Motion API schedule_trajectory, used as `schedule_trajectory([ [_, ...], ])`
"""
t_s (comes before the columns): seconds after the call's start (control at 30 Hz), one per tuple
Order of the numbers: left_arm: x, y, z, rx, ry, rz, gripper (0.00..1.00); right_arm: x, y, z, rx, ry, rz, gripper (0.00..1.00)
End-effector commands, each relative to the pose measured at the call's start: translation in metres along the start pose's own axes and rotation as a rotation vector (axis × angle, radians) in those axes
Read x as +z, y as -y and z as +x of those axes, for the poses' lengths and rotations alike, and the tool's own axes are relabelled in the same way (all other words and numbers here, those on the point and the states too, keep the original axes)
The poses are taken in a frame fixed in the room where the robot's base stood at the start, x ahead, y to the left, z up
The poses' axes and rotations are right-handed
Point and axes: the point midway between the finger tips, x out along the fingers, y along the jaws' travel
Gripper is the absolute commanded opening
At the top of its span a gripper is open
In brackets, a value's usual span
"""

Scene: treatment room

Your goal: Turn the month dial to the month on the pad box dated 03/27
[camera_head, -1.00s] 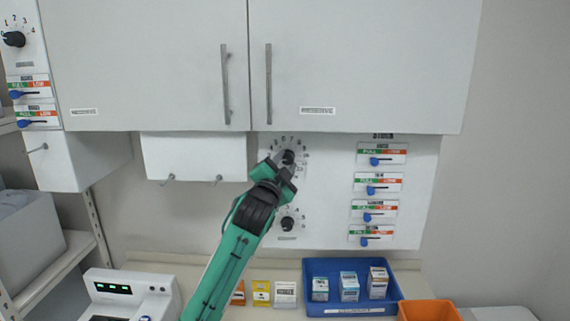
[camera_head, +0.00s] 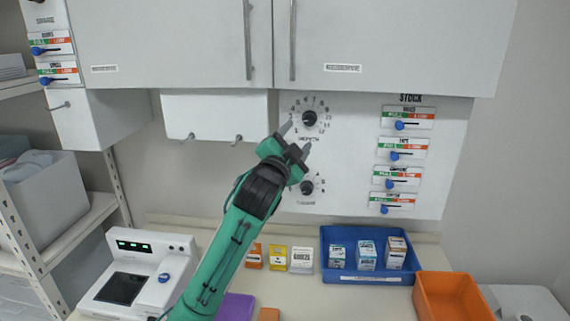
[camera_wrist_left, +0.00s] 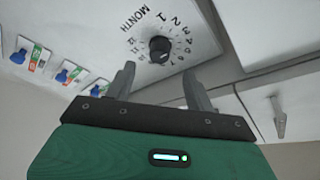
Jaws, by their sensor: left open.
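The month dial (camera_head: 309,118) is a black knob on a white wall panel, ringed by numbers. In the left wrist view the dial (camera_wrist_left: 160,48) shows the word MONTH beside its numbers. My left gripper (camera_head: 296,138) is open and empty, just below the month dial and apart from it; its two fingers (camera_wrist_left: 157,85) point toward the knob in the wrist view. Three small boxes (camera_head: 366,256) stand in a blue tray (camera_head: 340,277) on the counter; their dates are too small to read. My right gripper is not in view.
A second dial (camera_head: 307,188) sits below, near my left gripper. Sliders (camera_head: 400,126) line the panel's right side. Cabinet doors (camera_head: 385,40) hang above. An orange bin (camera_head: 450,296), small cards (camera_head: 303,260) and a white device (camera_head: 135,270) are on the counter.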

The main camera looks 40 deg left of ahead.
Motion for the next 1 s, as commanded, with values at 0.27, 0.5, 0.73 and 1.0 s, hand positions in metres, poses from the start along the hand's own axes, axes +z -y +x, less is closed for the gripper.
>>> schedule_trajectory([
  [0.27,0.002,-0.002,-0.053,-0.001,-0.001,-0.001,0.54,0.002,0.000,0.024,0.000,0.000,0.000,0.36],
  [0.5,0.001,0.000,-0.069,0.000,0.000,-0.001,0.54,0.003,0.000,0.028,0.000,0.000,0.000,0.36],
  [0.73,0.001,0.000,-0.069,0.000,0.000,-0.001,0.54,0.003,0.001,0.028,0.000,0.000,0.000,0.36],
  [1.0,0.001,0.000,-0.069,0.000,0.001,-0.001,0.54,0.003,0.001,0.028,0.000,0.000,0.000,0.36],
])
